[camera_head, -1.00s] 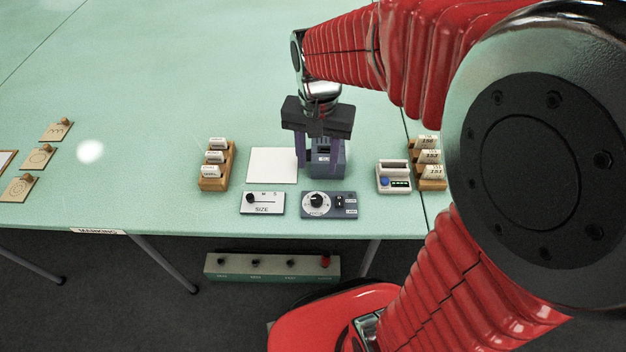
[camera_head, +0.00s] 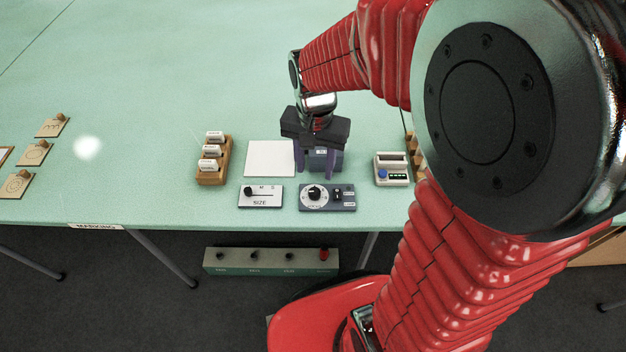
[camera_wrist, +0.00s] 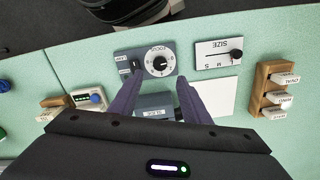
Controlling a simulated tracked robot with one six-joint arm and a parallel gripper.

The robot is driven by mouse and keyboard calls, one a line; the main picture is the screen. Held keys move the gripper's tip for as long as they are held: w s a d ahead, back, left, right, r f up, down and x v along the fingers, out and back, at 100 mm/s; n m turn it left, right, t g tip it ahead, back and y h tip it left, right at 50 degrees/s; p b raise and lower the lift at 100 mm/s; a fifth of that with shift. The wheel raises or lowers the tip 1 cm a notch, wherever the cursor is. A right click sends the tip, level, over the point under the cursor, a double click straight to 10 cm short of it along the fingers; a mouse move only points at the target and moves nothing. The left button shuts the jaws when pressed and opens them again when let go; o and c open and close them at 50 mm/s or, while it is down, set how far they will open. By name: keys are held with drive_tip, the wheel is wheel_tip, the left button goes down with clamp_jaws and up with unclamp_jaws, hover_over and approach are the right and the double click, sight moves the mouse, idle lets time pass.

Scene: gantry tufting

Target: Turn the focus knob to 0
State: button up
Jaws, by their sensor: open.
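The focus knob (camera_head: 314,192) is a black knob on a white round dial, set in a blue-grey panel (camera_head: 328,208) near the table's front edge. In the wrist view, the knob (camera_wrist: 160,63) and its FOCUS label are in clear sight, with a small switch beside the dial. The exact dial reading is too small to tell. My gripper (camera_head: 314,171) is open and empty, fingers pointing down just behind the panel. In the wrist view, my gripper's (camera_wrist: 156,84) two fingers point toward the panel, apart from the knob.
A SIZE slider panel (camera_head: 260,203) lies left of the focus panel. A blue-grey box (camera_head: 325,160) stands behind the fingers, beside a white sheet (camera_head: 270,158). A wooden card rack (camera_head: 213,178) is left; a white device with a blue button (camera_head: 391,178) is right.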

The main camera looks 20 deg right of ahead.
sight(315, 191)
wheel_tip(315, 191, down, 9)
drive_tip(key=shift+f, duration=0.1)
idle(0.4)
drive_tip(key=shift+c, duration=0.4)
drive_tip(key=c, duration=1)
drive_tip(key=shift+o, duration=0.2)
drive_tip(key=shift+n, duration=0.6)
drive_tip(key=o, duration=1)
drive_tip(key=shift+o, duration=0.2)
